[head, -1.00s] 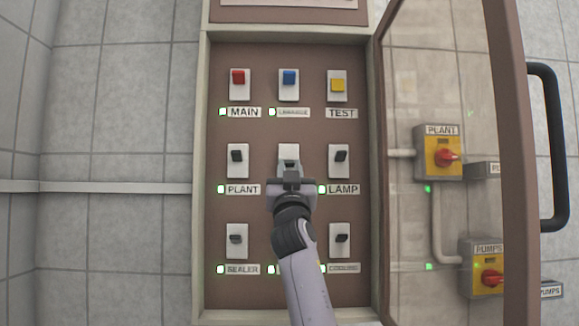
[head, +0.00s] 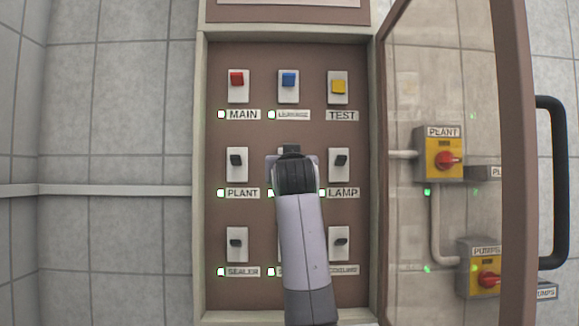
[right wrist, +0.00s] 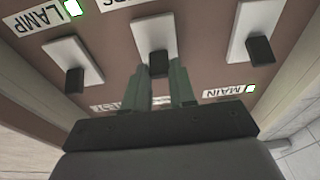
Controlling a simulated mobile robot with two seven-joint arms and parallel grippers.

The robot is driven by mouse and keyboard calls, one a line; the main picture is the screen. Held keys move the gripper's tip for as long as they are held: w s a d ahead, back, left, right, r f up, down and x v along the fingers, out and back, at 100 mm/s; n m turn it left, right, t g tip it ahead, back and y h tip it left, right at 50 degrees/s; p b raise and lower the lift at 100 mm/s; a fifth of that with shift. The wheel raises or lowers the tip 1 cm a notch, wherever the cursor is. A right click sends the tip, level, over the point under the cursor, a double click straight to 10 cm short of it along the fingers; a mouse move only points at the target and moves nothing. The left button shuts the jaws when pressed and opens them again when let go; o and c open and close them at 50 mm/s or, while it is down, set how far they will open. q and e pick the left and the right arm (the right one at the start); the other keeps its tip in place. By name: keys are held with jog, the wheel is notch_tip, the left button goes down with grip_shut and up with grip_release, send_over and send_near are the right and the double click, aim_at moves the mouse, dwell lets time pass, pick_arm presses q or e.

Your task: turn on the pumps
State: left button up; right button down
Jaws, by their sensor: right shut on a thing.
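The brown panel (head: 255,212) carries rows of switches. The middle switch of the middle row (right wrist: 154,32) has a white plate and a black lever (right wrist: 158,62); its label, partly seen in the right wrist view, ends in "PS". My right gripper (head: 291,152) covers this switch in the head view. In the right wrist view my right gripper (right wrist: 161,84) has its two fingers shut on the black lever. A green light (head: 271,193) shows beside the arm. My left gripper is not in view.
The PLANT switch (head: 236,162) and LAMP switch (head: 340,161) flank the gripper closely. Red, blue and yellow buttons sit above. The glass door (head: 513,150) stands open at right, with yellow PLANT (head: 443,153) and PUMPS (head: 484,270) isolator boxes behind it.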

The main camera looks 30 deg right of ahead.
jog(key=shift+w+r+g+y, duration=0.1)
jog(key=shift+r+g+y, duration=0.3)
jog(key=shift+g, duration=0.25)
jog(key=shift+r+g+y, duration=0.25)
jog(key=shift+g+y, duration=0.15)
jog(key=shift+g, duration=0.25)
jog(key=shift+d, duration=0.1)
jog(key=c, duration=0.9)
grip_release()
jog(key=b+v, duration=0.2)
jog(key=v, duration=0.5)
jog(key=shift+r+b, duration=0.15)
jog(key=shift+b, duration=0.25)
